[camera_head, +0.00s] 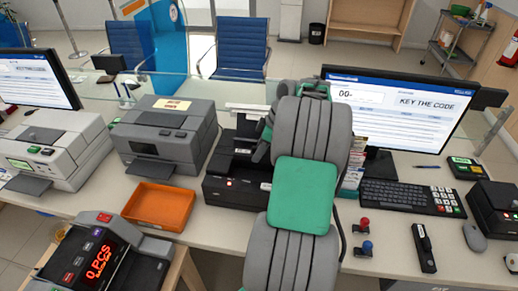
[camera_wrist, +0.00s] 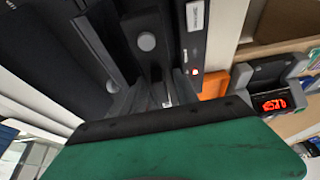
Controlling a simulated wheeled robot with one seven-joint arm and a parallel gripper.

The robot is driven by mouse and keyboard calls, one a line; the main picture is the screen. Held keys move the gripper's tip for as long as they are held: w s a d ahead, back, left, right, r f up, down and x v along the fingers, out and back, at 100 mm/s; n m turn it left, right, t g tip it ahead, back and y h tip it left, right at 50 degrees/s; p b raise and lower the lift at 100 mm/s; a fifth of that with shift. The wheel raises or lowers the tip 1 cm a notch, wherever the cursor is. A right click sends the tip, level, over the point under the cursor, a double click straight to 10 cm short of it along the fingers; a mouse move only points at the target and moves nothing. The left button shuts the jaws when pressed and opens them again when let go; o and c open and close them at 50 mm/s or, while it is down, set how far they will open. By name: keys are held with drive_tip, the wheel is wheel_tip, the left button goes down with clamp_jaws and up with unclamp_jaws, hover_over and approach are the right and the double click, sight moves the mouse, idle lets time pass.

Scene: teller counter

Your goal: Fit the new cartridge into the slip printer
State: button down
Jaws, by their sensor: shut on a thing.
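The black slip printer (camera_head: 232,190) stands on the counter in the middle of the head view, its right part hidden behind my arm. In the wrist view its dark body (camera_wrist: 195,45) fills the upper middle, with a white label, a red light and a round grey button nearby. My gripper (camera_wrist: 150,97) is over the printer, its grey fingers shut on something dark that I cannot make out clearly. In the head view my gripper (camera_head: 262,150) is mostly hidden by my arm. I cannot pick out the new cartridge separately in either view.
A grey printer (camera_head: 163,137) and an orange tray (camera_head: 160,205) are left of the slip printer. A keyboard (camera_head: 397,196), monitor (camera_head: 400,110) and small red and blue-handled stamps (camera_head: 364,246) are to the right. A glass screen runs along the back.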

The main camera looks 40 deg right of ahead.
drive_tip(key=shift+f+b, duration=2.35)
drive_tip(key=shift+f, duration=0.9)
drive_tip(key=c, duration=0.9)
unclamp_jaws()
drive_tip(key=shift+r, duration=0.1)
drive_tip(key=shift+o, duration=0.2)
drive_tip(key=shift+w+d+r+p, duration=0.1)
drive_tip(key=shift+r+p, duration=1.1)
drive_tip(key=shift+r, duration=0.4)
drive_tip(key=shift+r+p, duration=2.3)
drive_tip(key=shift+r, duration=0.65)
